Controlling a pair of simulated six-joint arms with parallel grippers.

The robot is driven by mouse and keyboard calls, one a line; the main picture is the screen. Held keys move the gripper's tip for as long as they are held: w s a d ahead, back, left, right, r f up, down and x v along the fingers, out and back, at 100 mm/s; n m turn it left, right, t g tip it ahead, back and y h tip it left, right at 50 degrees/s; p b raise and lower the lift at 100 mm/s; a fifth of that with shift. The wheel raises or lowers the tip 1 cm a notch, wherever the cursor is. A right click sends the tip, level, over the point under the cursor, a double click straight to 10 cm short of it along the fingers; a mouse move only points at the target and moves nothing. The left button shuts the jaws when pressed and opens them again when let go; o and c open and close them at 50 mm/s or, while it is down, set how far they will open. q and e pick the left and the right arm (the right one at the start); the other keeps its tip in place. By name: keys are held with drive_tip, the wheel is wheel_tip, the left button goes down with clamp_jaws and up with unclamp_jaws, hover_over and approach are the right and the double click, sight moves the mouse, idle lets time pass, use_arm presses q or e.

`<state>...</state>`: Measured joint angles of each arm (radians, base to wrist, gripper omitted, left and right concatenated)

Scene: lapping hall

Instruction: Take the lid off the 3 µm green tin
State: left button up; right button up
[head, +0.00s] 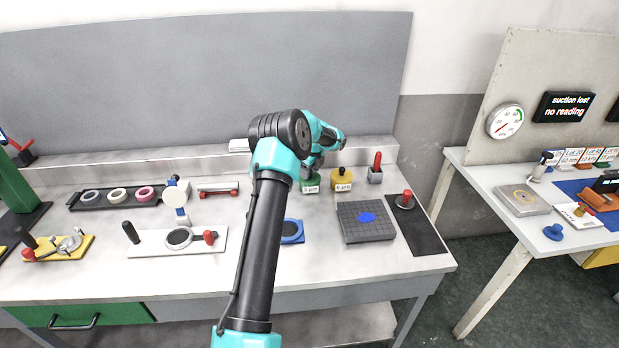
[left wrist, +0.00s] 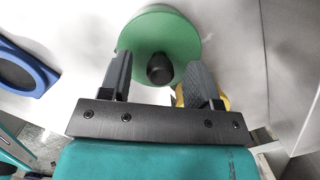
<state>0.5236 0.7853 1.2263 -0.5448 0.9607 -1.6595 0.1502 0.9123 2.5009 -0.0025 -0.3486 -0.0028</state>
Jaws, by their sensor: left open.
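The green tin (head: 310,182) stands at the back of the bench, with a white label on its front that seems to start with 3. My arm hides part of it in the head view. In the left wrist view its round green lid (left wrist: 185,38) and black knob (left wrist: 160,69) show; the lid looks to be on. My left gripper (left wrist: 160,76) is open, with one finger on each side of the knob and gaps between. In the head view the left gripper (head: 314,164) is at the tin, mostly hidden by its own arm. My right gripper is not in view.
A yellow tin (head: 342,181) with a black knob stands close on the right. A red-handled block (head: 375,171) is beyond it. A blue-rimmed item (head: 292,232) lies in front, left of a grey grooved plate (head: 352,232). The raised back ledge (head: 215,164) runs behind.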

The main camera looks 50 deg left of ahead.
use_arm(q)
drive_tip(key=shift+f, duration=0.25)
drive_tip(key=shift+c, duration=0.5)
drive_tip(key=c, duration=0.9)
